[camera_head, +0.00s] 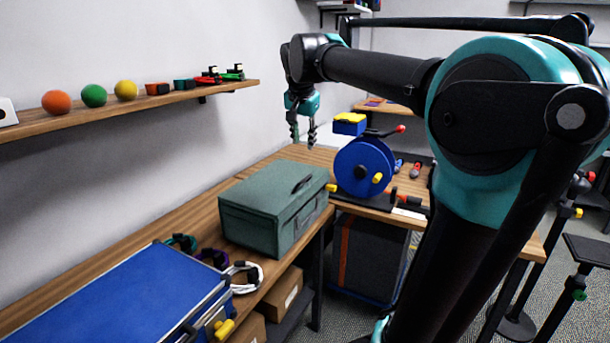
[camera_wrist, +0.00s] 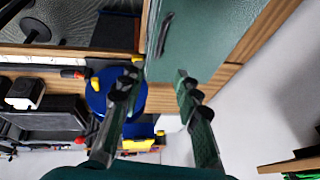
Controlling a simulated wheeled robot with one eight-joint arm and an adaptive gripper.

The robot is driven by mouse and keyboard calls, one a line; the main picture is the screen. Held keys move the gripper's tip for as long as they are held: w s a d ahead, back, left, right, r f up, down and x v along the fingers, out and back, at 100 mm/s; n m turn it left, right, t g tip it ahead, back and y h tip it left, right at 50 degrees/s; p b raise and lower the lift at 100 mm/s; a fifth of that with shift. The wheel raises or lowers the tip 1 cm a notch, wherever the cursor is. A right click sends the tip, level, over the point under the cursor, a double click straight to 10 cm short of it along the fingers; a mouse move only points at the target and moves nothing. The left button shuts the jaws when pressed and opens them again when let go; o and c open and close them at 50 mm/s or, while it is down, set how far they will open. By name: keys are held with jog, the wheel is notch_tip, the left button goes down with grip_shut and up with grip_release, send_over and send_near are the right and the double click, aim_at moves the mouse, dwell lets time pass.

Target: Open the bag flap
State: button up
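A green box-shaped bag (camera_head: 272,205) stands on the wooden bench, its lid closed flat. A dark handle (camera_head: 302,184) lies on the top near the right side. The bag top also shows in the wrist view (camera_wrist: 207,42), with the handle (camera_wrist: 165,35) near its left edge. My gripper (camera_head: 303,144) hangs above and behind the far right part of the bag, pointing down and apart from it. In the wrist view its two fingers (camera_wrist: 158,77) are spread, with nothing between them.
A blue cable reel (camera_head: 352,170) stands right of the bag. A wall shelf (camera_head: 130,105) at left holds coloured balls and small parts. The space above the bag is clear.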

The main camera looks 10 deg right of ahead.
aim_at(305, 178)
jog(key=x, duration=1.6)
jog(key=shift+s+f, duration=0.1)
jog(key=shift+f, duration=0.05)
grip_shut()
